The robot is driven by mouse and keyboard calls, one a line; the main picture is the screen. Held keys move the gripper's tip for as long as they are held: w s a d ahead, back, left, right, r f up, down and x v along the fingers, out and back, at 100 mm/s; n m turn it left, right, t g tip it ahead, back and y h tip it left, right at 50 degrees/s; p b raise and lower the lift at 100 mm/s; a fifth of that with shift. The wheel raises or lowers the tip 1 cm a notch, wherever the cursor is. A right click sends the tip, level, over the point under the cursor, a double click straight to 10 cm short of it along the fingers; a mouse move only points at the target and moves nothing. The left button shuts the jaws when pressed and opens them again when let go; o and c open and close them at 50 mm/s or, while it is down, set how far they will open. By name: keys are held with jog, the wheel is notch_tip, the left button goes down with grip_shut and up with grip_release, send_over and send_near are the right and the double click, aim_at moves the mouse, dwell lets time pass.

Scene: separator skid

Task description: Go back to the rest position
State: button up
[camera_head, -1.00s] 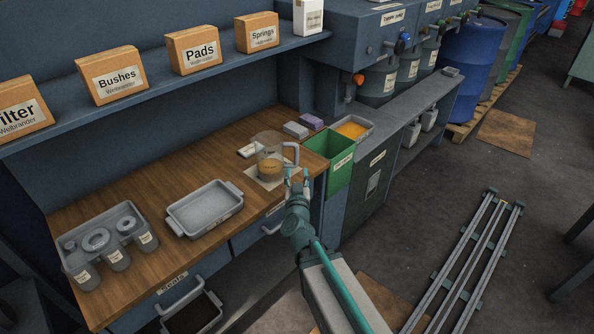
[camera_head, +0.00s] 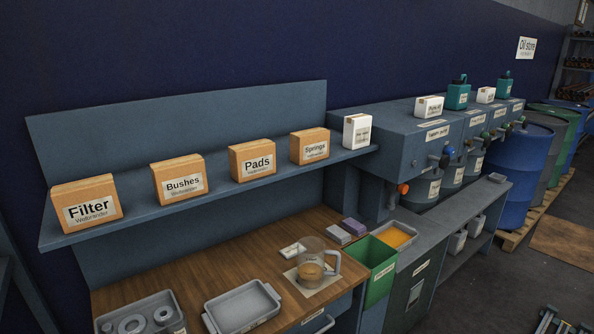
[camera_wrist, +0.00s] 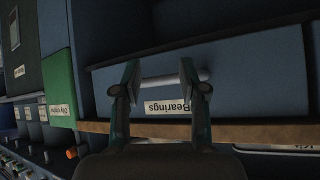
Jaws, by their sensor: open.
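My gripper (camera_wrist: 160,90) shows in the wrist view with its two fingers apart and nothing between them. Behind the fingers is a blue drawer front with a "Bearings" label (camera_wrist: 167,107) and a pale bar handle (camera_wrist: 172,78). I cannot tell whether the fingers touch the handle. The gripper and arm are out of the head view. A clear jug (camera_head: 313,262) with amber liquid stands upright on a pale mat (camera_head: 312,289) on the wooden bench (camera_head: 230,269).
A grey tray (camera_head: 243,308) and a grey holder with round parts (camera_head: 138,318) are on the bench. A green bin (camera_head: 379,270) stands at its right end. Labelled boxes such as Pads (camera_head: 252,161) line the shelf above.

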jog(key=s+d+f+g+h+p, duration=0.1)
jog(key=s+d+f+g, duration=0.2)
jog(key=s, duration=1)
jog(key=s+d+f+m+g+p, duration=0.1)
jog(key=s+f+g, duration=0.5)
jog(key=s, duration=0.8)
jog(key=s+d+f+g+h+p, duration=0.1)
jog(key=s+d+f+g, duration=0.3)
jog(key=s, duration=0.9)
jog(key=g, duration=0.3)
jog(key=shift+s+d+f+m+h, duration=0.3)
jog(key=shift+s+f, duration=0.05)
